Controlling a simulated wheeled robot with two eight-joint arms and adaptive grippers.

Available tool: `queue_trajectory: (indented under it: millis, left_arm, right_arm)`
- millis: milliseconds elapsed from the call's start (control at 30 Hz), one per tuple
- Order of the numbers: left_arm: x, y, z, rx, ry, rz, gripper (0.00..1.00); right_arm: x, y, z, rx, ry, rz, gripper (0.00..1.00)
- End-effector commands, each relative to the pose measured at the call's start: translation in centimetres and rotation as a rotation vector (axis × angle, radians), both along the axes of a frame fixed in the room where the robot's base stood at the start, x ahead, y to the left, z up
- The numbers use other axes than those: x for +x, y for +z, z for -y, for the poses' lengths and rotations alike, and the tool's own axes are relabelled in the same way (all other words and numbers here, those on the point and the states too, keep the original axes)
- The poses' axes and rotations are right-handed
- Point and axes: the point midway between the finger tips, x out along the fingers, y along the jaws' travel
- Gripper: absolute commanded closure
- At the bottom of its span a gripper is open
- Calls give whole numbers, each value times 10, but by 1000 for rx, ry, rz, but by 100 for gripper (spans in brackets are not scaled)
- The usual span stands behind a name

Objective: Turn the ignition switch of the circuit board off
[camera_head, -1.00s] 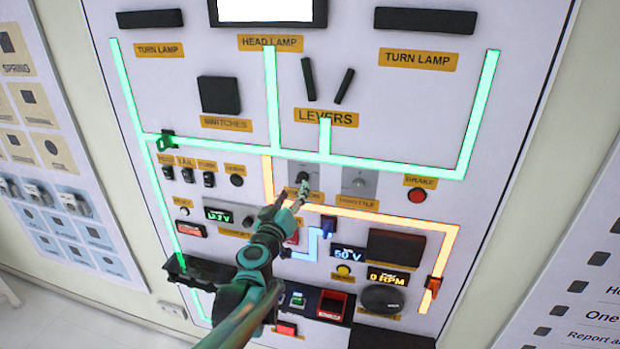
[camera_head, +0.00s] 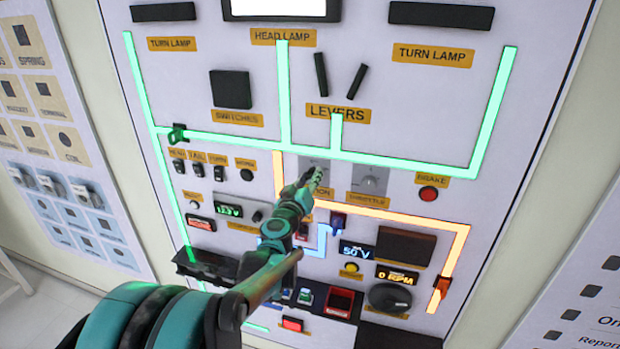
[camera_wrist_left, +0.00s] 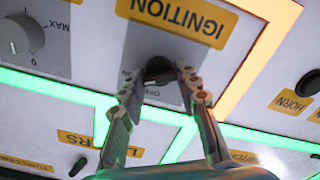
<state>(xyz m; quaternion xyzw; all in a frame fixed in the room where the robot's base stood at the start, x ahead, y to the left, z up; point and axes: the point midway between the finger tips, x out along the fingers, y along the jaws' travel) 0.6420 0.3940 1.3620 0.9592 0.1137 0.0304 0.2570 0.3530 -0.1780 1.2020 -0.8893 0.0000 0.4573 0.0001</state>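The ignition switch is a dark round knob (camera_wrist_left: 158,70) on a grey plate, beside the orange IGNITION label (camera_wrist_left: 180,18) in the left wrist view. In the head view its plate (camera_head: 308,164) shows, but my gripper covers the knob. My left gripper (camera_head: 313,178) is at the switch. In the left wrist view its two fingers (camera_wrist_left: 159,78) stand apart, one on either side of the knob. The right fingertip is close to the knob; I cannot tell if it touches. A gap shows by the left one. My right gripper is not in view.
The throttle knob (camera_head: 369,181) sits just right of the ignition plate, and the red brake button (camera_head: 428,193) farther right. Glowing green strips (camera_head: 400,160) run above; an orange strip (camera_head: 390,216) runs below. Two dark levers (camera_head: 357,81) stick out higher up.

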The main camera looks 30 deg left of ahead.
Motion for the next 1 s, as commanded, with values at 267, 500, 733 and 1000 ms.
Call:
queue_trajectory:
  millis: [267,500,733,1000]
  left_arm:
    - [0,0,0,-26,0,6,97]
    - [0,-1,0,-142,0,34,97]
    - [0,-1,-1,-335,0,81,97]
    - [-1,-2,-1,-585,0,141,97]
  right_arm:
    - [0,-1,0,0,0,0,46]
    - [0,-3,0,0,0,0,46]
    - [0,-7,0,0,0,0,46]
    - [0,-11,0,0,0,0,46]
